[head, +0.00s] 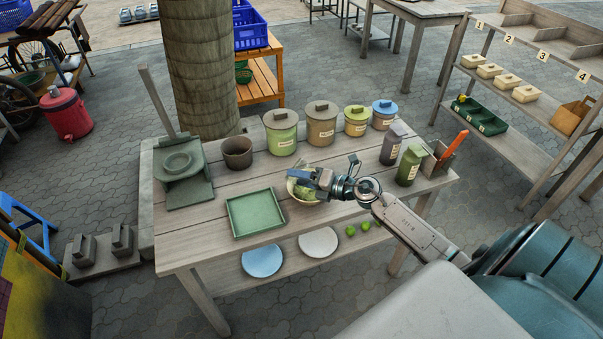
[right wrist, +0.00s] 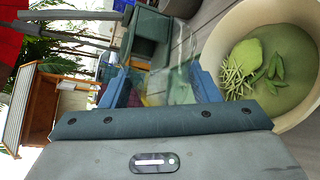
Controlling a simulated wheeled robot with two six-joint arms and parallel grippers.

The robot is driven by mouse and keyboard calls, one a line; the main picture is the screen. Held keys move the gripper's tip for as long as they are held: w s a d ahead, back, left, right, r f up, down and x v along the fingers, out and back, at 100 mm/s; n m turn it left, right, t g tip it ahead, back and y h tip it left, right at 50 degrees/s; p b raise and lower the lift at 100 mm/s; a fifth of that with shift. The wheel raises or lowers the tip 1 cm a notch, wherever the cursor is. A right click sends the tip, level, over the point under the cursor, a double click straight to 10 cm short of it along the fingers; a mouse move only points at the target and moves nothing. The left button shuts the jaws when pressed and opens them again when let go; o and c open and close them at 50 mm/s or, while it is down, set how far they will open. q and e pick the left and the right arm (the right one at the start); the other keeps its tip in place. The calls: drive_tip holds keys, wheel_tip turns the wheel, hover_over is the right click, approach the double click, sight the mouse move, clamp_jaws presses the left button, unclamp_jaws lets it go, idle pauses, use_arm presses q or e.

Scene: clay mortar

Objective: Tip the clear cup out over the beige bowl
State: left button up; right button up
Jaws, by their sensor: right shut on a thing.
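The beige bowl (head: 291,190) stands on the wooden table, partly hidden by my right gripper. In the right wrist view the bowl (right wrist: 250,20) is at the right, holding a pale green lump, thin sticks and green pods. My right gripper (head: 303,178) is at the bowl in the head view. In the right wrist view its blue fingers (right wrist: 163,88) are shut on the clear cup (right wrist: 165,80), which appears to the left of the bowl's rim. The cup is see-through, so its tilt and any contents are hard to tell. My left gripper is not in view.
A green tray (head: 256,236) lies left of the bowl. Lidded jars (head: 321,125) and a brown pot (head: 238,153) stand behind it, with a green stand (head: 185,190) at far left. Dark bottles (head: 410,165) stand at right. Plates (head: 263,261) lie on the lower shelf.

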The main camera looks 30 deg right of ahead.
drive_tip(key=shift+s+a+r+n+p, duration=0.1)
drive_tip(key=shift+a+r+n+p, duration=0.2)
drive_tip(key=shift+r+n+p, duration=0.15)
drive_tip(key=shift+n+h+p, duration=0.8)
drive_tip(key=shift+n+p, duration=0.25)
drive_tip(key=shift+p, duration=0.15)
drive_tip(key=n+h+p, duration=0.1)
drive_tip(key=d+f+n+h+p, duration=0.1)
drive_tip(key=p, duration=0.1)
drive_tip(key=n+p, duration=0.1)
drive_tip(key=n, duration=0.1)
drive_tip(key=shift+d+f+g+h+p, duration=0.25)
drive_tip(key=shift+f+g+h+p, duration=0.05)
drive_tip(key=shift+f+h+p, duration=0.1)
drive_tip(key=shift+d+f+n+h+p, duration=0.15)
drive_tip(key=shift+f+n+h+p, duration=0.1)
drive_tip(key=shift+n+h+p, duration=0.2)
drive_tip(key=shift+w+d+f+n, duration=0.15)
drive_tip(key=shift+w+f+n, duration=0.05)
drive_tip(key=shift+f+n, duration=0.05)
